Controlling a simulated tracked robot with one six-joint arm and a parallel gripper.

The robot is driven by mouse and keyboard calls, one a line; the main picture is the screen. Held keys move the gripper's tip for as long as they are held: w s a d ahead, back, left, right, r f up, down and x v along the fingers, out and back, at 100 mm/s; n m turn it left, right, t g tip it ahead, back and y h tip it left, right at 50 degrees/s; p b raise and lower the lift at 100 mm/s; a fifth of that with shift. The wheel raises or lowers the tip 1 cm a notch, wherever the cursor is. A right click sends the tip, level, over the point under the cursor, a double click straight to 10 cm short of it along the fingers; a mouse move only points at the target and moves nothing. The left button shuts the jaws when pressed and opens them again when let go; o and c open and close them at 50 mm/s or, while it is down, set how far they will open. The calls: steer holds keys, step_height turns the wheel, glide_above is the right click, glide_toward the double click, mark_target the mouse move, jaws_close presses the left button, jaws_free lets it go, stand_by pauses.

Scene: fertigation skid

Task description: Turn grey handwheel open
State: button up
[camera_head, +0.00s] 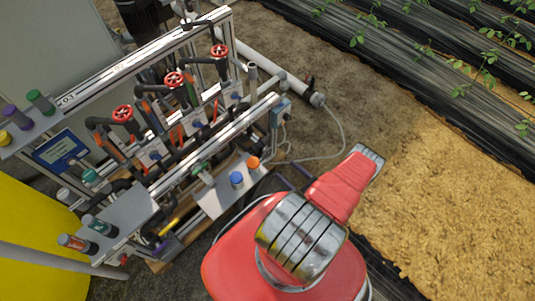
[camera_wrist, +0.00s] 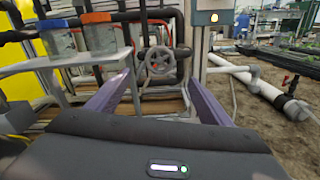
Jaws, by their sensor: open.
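The grey handwheel (camera_wrist: 159,61) shows in the wrist view, upright and facing me, in front of dark pipes low on the skid. My gripper (camera_wrist: 153,93) is open, with its two purple fingers apart and nothing between them. The wheel appears between and beyond the fingertips, apart from them. In the head view I cannot make out the grey handwheel; my red arm covers the lower middle, and my gripper's fingers are not clear there.
Red handwheels (camera_head: 173,79) sit higher on the skid frame. A shelf (camera_wrist: 75,62) with blue-lidded and orange-lidded containers is close on the left. A grey control box (camera_wrist: 213,14) stands at upper right. White pipe (camera_wrist: 262,88) lies on the ground at right. A yellow tank (camera_head: 35,225) is at left.

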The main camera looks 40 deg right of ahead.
mark_target(268, 154)
steer(key=shift+w+a, duration=0.2)
steer(key=shift+w, duration=6.7)
steer(key=shift+c, duration=0.4)
steer(key=c, duration=1)
